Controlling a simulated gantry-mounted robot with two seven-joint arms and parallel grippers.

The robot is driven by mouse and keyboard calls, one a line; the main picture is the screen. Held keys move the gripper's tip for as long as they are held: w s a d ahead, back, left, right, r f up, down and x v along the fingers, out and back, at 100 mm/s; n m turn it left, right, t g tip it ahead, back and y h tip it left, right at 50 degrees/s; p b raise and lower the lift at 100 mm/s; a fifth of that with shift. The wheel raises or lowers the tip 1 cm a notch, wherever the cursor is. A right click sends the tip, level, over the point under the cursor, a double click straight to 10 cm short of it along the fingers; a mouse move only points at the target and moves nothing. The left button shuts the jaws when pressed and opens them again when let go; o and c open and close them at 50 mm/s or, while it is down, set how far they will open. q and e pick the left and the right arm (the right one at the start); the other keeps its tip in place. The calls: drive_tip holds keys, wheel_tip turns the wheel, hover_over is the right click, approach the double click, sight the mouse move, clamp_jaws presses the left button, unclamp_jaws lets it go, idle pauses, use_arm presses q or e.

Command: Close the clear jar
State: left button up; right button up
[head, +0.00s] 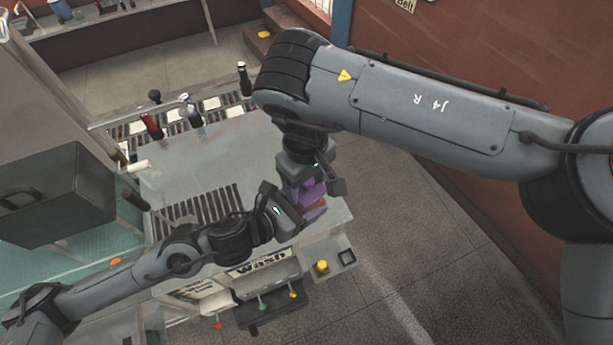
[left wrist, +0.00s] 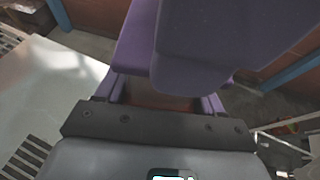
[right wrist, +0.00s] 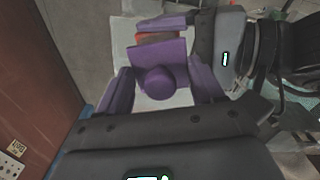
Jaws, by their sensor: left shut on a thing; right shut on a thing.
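My right gripper (head: 312,189), with purple fingers, points down above the front right corner of the bench. My left gripper (head: 316,211) reaches in from the left just below it, also with purple fingers. A reddish-brown body (right wrist: 157,38), apparently the clear jar's contents, shows between the left fingers; the left wrist view shows a strip of it (left wrist: 170,102). A round purple piece (right wrist: 160,81), apparently the lid, sits between the right fingers. The fingers hide most of the jar, so I cannot tell whether lid and jar touch.
The grey bench (head: 222,160) has a slotted grate (head: 200,212) and a back rack with bottles (head: 192,112). A dark box (head: 57,193) stands at left. A "Wash" station (head: 262,263) is on the front. Open floor lies to the right.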

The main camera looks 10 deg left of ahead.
drive_tip(key=shift+f, duration=0.2)
drive_tip(key=o, duration=1.2)
drive_tip(key=shift+a, duration=0.1)
wheel_tip(320, 180, up, 12)
